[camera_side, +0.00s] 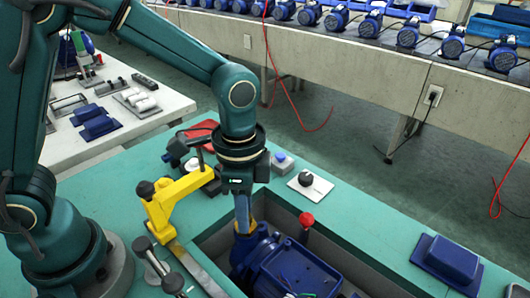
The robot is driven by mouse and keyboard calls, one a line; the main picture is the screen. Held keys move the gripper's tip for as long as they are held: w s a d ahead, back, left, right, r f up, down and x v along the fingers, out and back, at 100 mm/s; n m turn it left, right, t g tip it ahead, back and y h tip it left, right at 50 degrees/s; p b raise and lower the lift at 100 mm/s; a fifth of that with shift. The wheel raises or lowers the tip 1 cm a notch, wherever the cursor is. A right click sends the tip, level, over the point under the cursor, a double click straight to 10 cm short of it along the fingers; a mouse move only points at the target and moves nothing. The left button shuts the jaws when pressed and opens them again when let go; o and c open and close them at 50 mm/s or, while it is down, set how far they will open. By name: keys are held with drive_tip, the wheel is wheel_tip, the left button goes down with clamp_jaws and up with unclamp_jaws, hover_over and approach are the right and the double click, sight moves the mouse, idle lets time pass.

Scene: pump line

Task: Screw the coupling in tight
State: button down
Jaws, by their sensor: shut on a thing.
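My gripper (244,222) points straight down over the left end of the blue pump housing (300,272), which sits in a recess in the green bench. Its narrow fingers are shut on the coupling, right at the housing. The coupling is small and mostly hidden by the fingers and the housing. I cannot tell how deep its thread sits or whether any gap is left.
A yellow clamp (160,210) with a black knob stands close left of my gripper. A red-knobbed lever (306,220) stands just right. A white plate with a black knob (305,179) lies behind. A blue cover (446,262) lies at the right; bench between is clear.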

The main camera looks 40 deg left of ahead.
drive_tip(key=shift+m, duration=0.9)
drive_tip(key=shift+m, duration=1.2)
drive_tip(key=m, duration=0.4)
drive_tip(key=shift+m, duration=0.3)
drive_tip(key=c, duration=0.9)
unclamp_jaws()
drive_tip(key=shift+r, duration=2.2)
